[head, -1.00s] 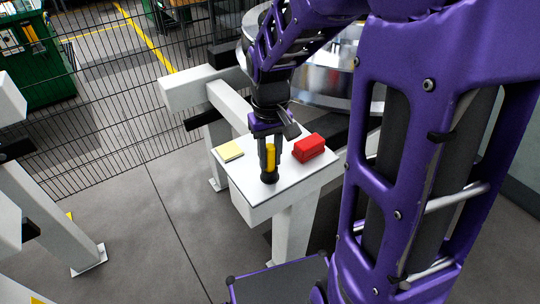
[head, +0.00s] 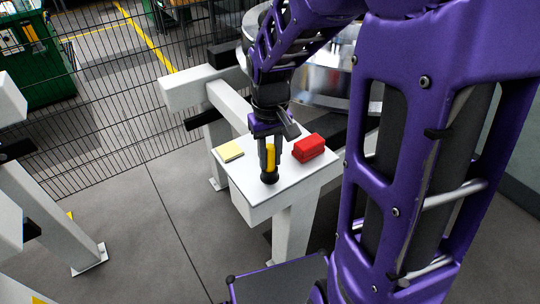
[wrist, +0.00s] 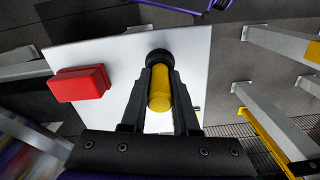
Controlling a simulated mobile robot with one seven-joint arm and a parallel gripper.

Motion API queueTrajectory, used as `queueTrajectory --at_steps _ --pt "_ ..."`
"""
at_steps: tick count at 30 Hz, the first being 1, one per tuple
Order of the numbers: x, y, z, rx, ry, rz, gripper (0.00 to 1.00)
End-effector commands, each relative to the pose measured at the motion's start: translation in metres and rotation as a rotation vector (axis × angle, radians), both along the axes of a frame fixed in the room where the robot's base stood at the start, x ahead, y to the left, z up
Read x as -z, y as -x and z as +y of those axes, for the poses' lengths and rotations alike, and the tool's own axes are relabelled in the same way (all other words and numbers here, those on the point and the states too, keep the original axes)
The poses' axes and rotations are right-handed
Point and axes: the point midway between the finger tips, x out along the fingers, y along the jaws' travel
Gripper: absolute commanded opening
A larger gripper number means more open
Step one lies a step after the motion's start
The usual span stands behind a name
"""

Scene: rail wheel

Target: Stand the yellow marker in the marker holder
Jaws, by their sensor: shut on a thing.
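The yellow marker (head: 270,157) is upright between the fingers of my gripper (head: 270,168), which is shut on it. The wrist view also shows the marker (wrist: 160,90) between the two black fingers (wrist: 160,100). The marker holder (head: 269,179) is a small black round cup on the white table top, directly under the marker. It shows in the wrist view (wrist: 160,56) beyond the fingertips. The marker's lower end is at or in the holder's mouth; the fingers and rim hide how deep it sits.
The small white table (head: 243,183) carries a red box (head: 309,148) right of my gripper and a pale yellow note pad (head: 229,151) to its left. A large metal wheel (head: 330,75) and grey beams stand behind. A wire fence (head: 120,110) is at the left.

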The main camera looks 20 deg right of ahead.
Motion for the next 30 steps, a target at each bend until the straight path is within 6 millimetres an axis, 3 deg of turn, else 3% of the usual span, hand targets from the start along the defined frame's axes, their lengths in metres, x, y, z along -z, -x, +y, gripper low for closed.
queueTrajectory --at_steps 5,6,12,23,30 --pt "0.0 0.0 0.0 0.0 0.0 0.0 0.0" --pt "0.0 0.0 0.0 0.0 0.0 0.0 0.31" --pt "0.0 0.0 0.0 0.0 0.0 0.0 0.64" --pt "-0.006 -0.001 0.0 0.0 0.001 -0.001 0.64" --pt "-0.049 -0.001 0.0 0.001 0.0 -0.006 0.64"
